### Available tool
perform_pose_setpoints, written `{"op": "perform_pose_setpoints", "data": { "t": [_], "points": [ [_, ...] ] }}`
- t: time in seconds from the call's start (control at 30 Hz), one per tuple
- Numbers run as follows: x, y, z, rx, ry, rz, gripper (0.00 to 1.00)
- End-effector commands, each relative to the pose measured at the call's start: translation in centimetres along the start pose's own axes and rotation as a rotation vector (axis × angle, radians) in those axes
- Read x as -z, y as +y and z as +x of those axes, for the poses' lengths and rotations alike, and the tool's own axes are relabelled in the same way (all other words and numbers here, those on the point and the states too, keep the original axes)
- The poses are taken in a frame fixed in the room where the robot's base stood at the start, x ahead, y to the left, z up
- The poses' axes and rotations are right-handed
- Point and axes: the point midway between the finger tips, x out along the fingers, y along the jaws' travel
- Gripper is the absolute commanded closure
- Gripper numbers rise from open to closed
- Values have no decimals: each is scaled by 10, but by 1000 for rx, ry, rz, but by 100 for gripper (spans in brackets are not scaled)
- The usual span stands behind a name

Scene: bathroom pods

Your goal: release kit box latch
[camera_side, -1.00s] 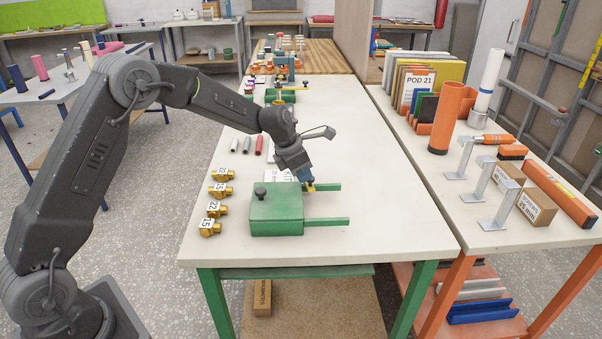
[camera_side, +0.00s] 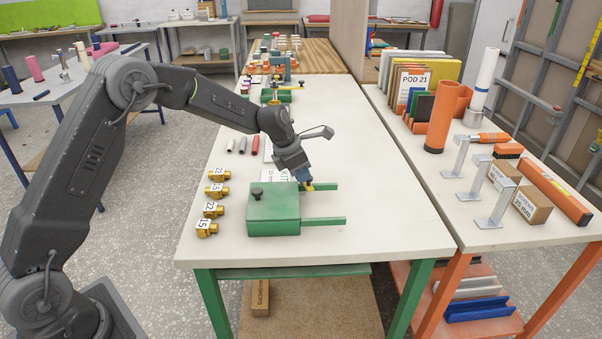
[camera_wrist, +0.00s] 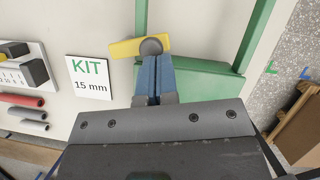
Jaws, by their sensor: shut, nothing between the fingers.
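The green kit box (camera_side: 274,212) sits near the front of the white table, with a dark knob on its lid and two green rails reaching right. Its yellow latch (camera_wrist: 125,48) with a dark round pivot (camera_wrist: 151,46) shows at the box edge in the wrist view; in the side view only a small yellow bit (camera_side: 308,187) shows below my gripper. My gripper (camera_wrist: 153,62) is shut, its blue fingertips together right at the pivot end of the latch. I cannot tell if they touch it. The green box also fills the lower middle of the wrist view (camera_wrist: 205,82).
A KIT 15 mm card (camera_wrist: 88,84) lies beside the box. Several brass fittings (camera_side: 213,190) stand left of the box. Grey and red tubes (camera_side: 243,145) lie farther back. The table right of the rails is clear. An orange-legged bench (camera_side: 445,210) stands beyond a gap.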

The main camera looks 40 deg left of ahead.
Motion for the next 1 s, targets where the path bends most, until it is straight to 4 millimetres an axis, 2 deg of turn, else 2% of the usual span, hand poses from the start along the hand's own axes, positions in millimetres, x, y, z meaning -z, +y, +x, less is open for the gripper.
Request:
{"op": "perform_pose_setpoints", "data": {
  "t": [1.0],
  "points": [
    [-8,-5,7,7,9,2,100]
  ]
}}
